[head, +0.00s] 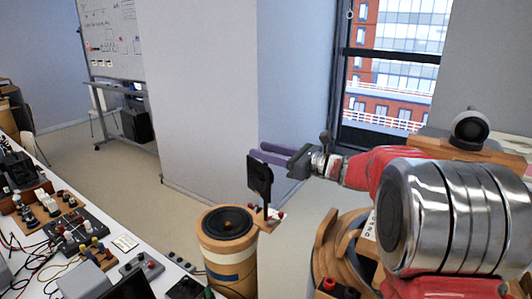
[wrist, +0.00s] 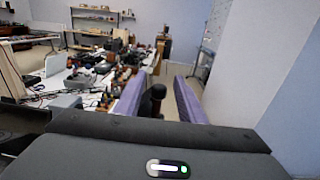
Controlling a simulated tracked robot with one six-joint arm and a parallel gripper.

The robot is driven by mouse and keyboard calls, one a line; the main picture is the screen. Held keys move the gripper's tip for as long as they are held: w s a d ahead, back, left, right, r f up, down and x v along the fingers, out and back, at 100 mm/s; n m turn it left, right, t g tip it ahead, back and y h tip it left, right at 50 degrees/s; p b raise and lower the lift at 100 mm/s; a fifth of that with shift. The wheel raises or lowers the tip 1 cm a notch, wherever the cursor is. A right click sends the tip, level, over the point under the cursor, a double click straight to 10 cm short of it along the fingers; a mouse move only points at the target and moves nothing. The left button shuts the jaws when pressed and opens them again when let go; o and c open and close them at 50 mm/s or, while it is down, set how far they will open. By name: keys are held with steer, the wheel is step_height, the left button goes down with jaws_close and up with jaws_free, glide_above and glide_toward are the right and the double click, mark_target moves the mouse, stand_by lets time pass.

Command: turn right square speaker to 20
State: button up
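My gripper (head: 262,152) has two purple fingers pointing left in the head view. In the wrist view its fingers (wrist: 158,80) stand apart with a gap between them. A black squarish plate (head: 260,178) on a thin stem, above a small wooden base with red terminals (head: 268,214), stands at the fingertips in the head view. A dark upright thing (wrist: 155,98) shows between the fingers in the wrist view; I cannot tell if they touch it. No scale or number is readable, and I cannot make out for sure which thing is the right square speaker.
A round wooden drum with a black speaker cone (head: 228,224) stands below the plate. A white table (head: 150,270) crowded with electrical parts and wires runs along the left. A whiteboard (head: 108,38) is behind. A pale wall (wrist: 262,70) is close on the right in the wrist view.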

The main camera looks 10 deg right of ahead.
step_height(320, 180, up, 10)
steer(key=shift+f, duration=0.15)
stand_by(0.3)
steer(key=s+a+f+n+g+h, duration=0.25)
steer(key=s+a+f+n, duration=0.3)
steer(key=s, duration=0.45)
steer(key=s+a+f+n+g+h, duration=0.2)
steer(key=s+a+f+n+g, duration=0.2)
steer(key=s+f+n, duration=0.45)
steer(key=s+d+f+n+h, duration=0.4)
steer(key=s+n, duration=0.2)
steer(key=s, duration=0.4)
steer(key=s+d+f+n+h, duration=0.4)
steer(key=s+d+f+n, duration=0.1)
steer(key=s, duration=0.5)
steer(key=shift+d+f+n+h, duration=0.2)
steer(key=shift+n+h, duration=0.15)
steer(key=shift+n, duration=0.45)
